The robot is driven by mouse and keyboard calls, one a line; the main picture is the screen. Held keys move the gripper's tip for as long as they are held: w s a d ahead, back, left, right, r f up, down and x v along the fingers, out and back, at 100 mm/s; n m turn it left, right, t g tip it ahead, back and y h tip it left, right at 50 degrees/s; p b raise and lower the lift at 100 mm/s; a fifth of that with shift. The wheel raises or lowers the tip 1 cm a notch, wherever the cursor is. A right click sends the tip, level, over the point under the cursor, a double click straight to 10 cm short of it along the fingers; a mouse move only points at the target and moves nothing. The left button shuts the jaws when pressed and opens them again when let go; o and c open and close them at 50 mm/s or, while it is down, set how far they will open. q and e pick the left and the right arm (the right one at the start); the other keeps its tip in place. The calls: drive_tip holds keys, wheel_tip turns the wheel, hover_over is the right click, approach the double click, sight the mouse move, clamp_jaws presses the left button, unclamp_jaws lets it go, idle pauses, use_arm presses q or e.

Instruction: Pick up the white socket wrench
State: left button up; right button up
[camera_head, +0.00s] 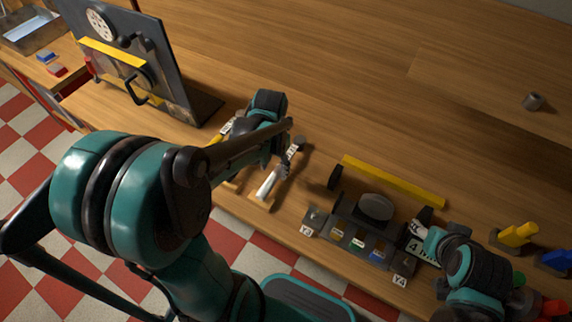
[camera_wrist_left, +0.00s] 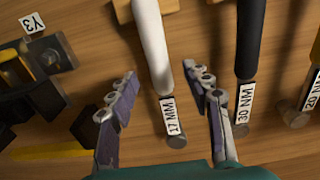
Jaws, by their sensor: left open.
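The white socket wrench (camera_wrist_left: 153,45) has a white handle, a "17 MM" label and a grey round head. It lies in a wooden holder, and it also shows in the head view (camera_head: 268,186). My left gripper (camera_wrist_left: 163,78) is open, with one finger on each side of the wrench near its label. Whether the fingers touch it I cannot tell. In the head view my left arm partly hides that gripper. My right arm (camera_head: 468,268) shows at the lower right, but its finger state is unclear.
A black wrench labelled "30 NM" (camera_wrist_left: 248,40) lies close to the right finger, with another labelled wrench (camera_wrist_left: 302,100) beyond. A dark fixture (camera_head: 375,208) with a yellow bar (camera_head: 395,181) stands right of the wrenches. A dark upright panel (camera_head: 157,60) stands at the back left.

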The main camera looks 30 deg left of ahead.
sight(276, 172)
use_arm(q)
drive_tip(key=f+b, duration=0.2)
drive_tip(key=f, duration=0.1)
drive_tip(key=f+b, duration=0.1)
drive_tip(key=f, duration=0.1)
drive_tip(key=shift+w+d+f, duration=0.1)
drive_tip(key=shift+w+f, duration=0.05)
drive_tip(key=shift+w, duration=0.2)
clamp_jaws()
drive_tip(key=shift+r, duration=0.2)
